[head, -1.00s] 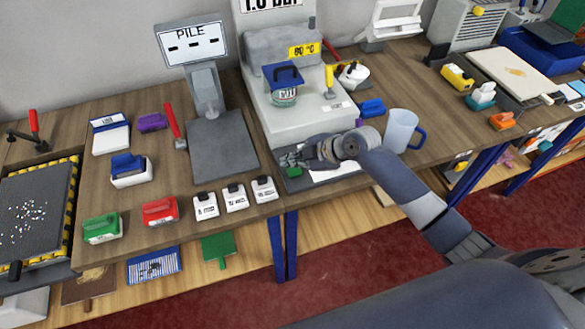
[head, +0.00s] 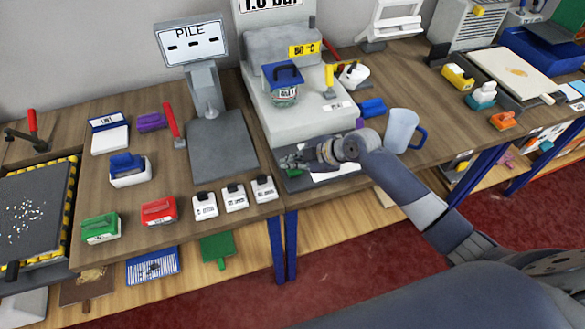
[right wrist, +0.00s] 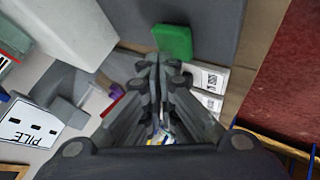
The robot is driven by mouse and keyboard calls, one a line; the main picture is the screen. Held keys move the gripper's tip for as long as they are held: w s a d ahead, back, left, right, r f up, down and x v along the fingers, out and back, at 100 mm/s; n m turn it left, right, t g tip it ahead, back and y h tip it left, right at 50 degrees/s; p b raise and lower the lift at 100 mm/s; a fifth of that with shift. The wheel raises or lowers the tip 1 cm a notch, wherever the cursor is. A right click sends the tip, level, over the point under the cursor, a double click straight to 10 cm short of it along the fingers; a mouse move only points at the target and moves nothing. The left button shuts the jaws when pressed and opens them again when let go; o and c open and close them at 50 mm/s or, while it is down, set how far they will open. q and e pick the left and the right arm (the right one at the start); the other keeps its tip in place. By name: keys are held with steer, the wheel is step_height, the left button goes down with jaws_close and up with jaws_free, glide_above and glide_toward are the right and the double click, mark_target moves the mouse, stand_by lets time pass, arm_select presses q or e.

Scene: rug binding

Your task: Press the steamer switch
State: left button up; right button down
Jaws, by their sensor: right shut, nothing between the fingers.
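The steamer (head: 300,118) is the grey machine at the back middle of the bench in the head view, with a pressure sign on top and a yellow temperature label. A green block (right wrist: 172,42), which looks like its switch, sits on a dark grey surface just beyond my fingertips in the right wrist view. It is mostly hidden in the head view (head: 294,173). My right gripper (head: 288,161) is shut and empty over the front edge of the steamer, near the green block. In the right wrist view its fingertips (right wrist: 157,62) appear just short of the block; contact cannot be told.
A scale (head: 222,148) with a PILE display stands left of the steamer. White labelled blocks (head: 235,197) line the bench's front edge. A yellow-handled lever (head: 330,81) rises from the steamer.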

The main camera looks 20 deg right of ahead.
mark_target(293, 171)
steer(key=shift+f+b, duration=0.4)
steer(key=shift+f, duration=0.2)
steer(key=shift+r, duration=0.1)
steer(key=shift+r+p, duration=0.75)
steer(key=shift+r, duration=0.2)
steer(key=shift+r, duration=0.1)
step_height(293, 171, up, 6)
steer(key=p, duration=0.4)
steer(key=shift+p, duration=0.3)
